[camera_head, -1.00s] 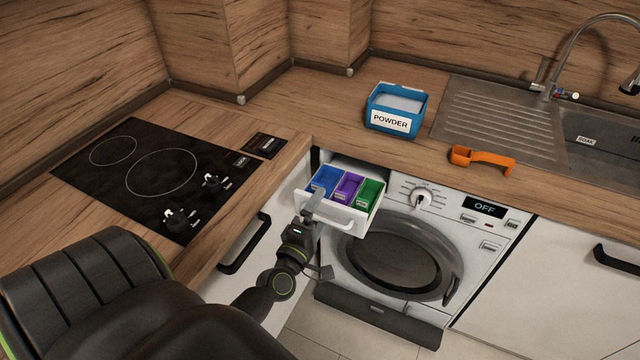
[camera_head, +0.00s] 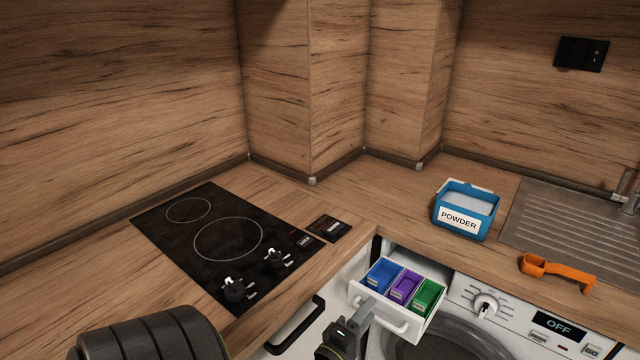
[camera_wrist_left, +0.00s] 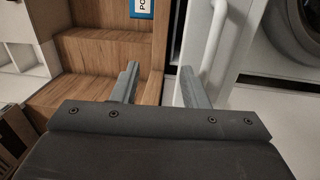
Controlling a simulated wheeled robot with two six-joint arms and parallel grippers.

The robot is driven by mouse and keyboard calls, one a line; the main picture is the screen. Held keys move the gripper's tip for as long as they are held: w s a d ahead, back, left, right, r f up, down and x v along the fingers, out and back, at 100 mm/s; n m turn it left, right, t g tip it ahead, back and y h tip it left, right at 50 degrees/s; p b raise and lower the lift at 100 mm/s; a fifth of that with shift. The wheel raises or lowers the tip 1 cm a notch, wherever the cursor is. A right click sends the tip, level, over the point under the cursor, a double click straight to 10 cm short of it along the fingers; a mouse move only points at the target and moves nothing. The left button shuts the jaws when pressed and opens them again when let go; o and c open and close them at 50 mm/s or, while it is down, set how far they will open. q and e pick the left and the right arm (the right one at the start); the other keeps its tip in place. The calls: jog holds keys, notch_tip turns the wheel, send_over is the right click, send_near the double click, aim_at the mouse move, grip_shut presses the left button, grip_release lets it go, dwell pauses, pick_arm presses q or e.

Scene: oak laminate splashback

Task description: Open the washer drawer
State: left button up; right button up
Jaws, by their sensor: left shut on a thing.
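The washer drawer (camera_head: 392,330) is pulled out from the top left of the washing machine (camera_head: 470,320). It holds a blue, a purple and a green compartment. Its white bar handle also shows in the left wrist view (camera_wrist_left: 213,40). My left gripper (camera_head: 366,309) is at the left part of the drawer's front, shut on the drawer at its handle. In the left wrist view the two fingers stand apart and the handle bar appears beside the right finger; the exact contact is hard to see. My right gripper is not in view.
A blue powder box (camera_head: 466,210) and an orange scoop (camera_head: 556,270) stand on the wooden counter near the sink drainer (camera_head: 560,220). A black cooktop (camera_head: 230,240) lies left. A cupboard with a black handle (camera_head: 296,328) is left of the drawer.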

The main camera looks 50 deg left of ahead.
pick_arm(q)
jog(key=f+b+v, duration=0.1)
jog(key=b+v, duration=1.3)
jog(key=v, duration=0.3)
jog(key=shift+d+f, duration=0.2)
jog(key=shift+f, duration=0.05)
dwell(0.6)
jog(key=shift+f, duration=0.1)
dwell(0.6)
